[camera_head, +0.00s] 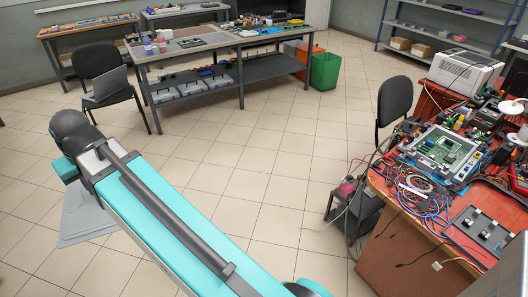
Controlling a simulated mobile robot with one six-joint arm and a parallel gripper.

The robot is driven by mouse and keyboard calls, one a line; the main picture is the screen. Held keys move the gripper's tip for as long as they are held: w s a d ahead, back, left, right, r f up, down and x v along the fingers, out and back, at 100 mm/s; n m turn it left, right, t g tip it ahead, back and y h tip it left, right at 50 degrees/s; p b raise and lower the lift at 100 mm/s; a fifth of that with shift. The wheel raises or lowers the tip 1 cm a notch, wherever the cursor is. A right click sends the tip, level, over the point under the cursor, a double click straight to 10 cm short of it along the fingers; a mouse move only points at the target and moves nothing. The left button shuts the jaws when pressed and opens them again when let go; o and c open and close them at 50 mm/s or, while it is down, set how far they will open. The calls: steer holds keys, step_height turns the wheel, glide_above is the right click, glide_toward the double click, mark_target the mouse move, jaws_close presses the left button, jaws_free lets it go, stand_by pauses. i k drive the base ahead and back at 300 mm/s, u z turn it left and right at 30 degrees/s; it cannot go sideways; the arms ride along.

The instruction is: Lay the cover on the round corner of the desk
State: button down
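A reddish-brown desk (388,212) stands at the right, crowded with electronics. Its near left corner is in view, partly overlaid by cables. I cannot pick out the cover with certainty. A flat grey sheet-like shape (88,222) shows at the lower left, partly behind my teal arm; I cannot tell whether it is the cover, or whether it lies on the floor or is held. My arm runs from the bottom middle to a dark joint at the left. My gripper's fingers are not visible.
A green circuit board (445,146) in a frame, a coil of cables (412,199) and a dark panel (484,232) lie on the desk. A black chair (394,100) stands behind it. A grey workbench (205,45) and another chair (104,72) stand farther back. The middle floor is clear.

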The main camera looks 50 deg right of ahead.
mark_target(411, 189)
steer(key=z, duration=1.15)
steer(key=k, duration=0.7)
steer(key=u, duration=0.05)
steer(key=i, duration=1.6)
steer(key=z, duration=0.2)
